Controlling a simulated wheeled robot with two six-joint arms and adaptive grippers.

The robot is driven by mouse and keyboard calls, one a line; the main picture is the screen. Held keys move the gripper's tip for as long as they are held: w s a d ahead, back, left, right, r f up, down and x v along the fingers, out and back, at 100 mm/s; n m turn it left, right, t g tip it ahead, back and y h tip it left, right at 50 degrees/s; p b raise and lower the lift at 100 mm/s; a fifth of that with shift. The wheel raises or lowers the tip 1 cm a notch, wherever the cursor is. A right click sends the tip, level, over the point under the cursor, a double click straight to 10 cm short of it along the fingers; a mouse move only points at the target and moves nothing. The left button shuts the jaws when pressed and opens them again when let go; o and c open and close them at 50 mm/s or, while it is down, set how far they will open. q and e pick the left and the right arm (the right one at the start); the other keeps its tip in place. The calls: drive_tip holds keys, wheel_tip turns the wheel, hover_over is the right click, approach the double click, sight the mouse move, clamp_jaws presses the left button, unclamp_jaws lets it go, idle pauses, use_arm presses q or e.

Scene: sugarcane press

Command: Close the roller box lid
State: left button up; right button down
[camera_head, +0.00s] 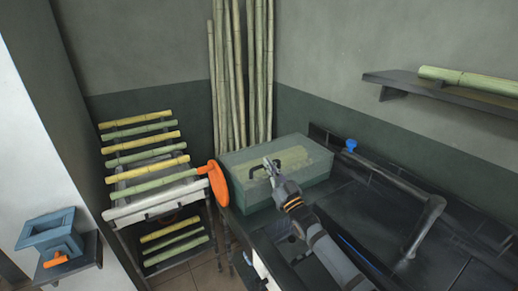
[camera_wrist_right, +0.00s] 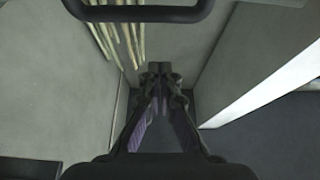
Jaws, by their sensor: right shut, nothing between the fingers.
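The roller box (camera_head: 257,197) is a greenish, see-through box on the dark counter in the head view. Its lid (camera_head: 310,149) lies over the top, flat or nearly so; I cannot tell whether a gap is left. Pale yellow-green shapes show through it. A dark handle (camera_head: 292,158) stands on the lid, and a dark bar like it crosses the top of the right wrist view (camera_wrist_right: 135,13). My right gripper (camera_head: 269,163) is shut and empty, in front of the lid beside the handle. Its closed fingertips show in the wrist view (camera_wrist_right: 160,70). My left gripper is not in view.
An orange disc (camera_head: 218,184) stands just left of the box. A rack of cane stalks (camera_head: 145,157) is further left, with tall stalks (camera_head: 240,80) behind. A black pipe (camera_head: 425,225) and a blue knob (camera_head: 351,145) are on the right. A wall shelf (camera_head: 420,85) holds cane.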

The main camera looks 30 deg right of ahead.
use_arm(q)
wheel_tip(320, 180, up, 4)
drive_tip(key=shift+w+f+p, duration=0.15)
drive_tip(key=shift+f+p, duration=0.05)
drive_tip(key=shift+p, duration=0.75)
use_arm(e)
drive_tip(key=v, duration=0.8)
drive_tip(key=shift+f, duration=0.4)
drive_tip(key=shift+w, duration=0.15)
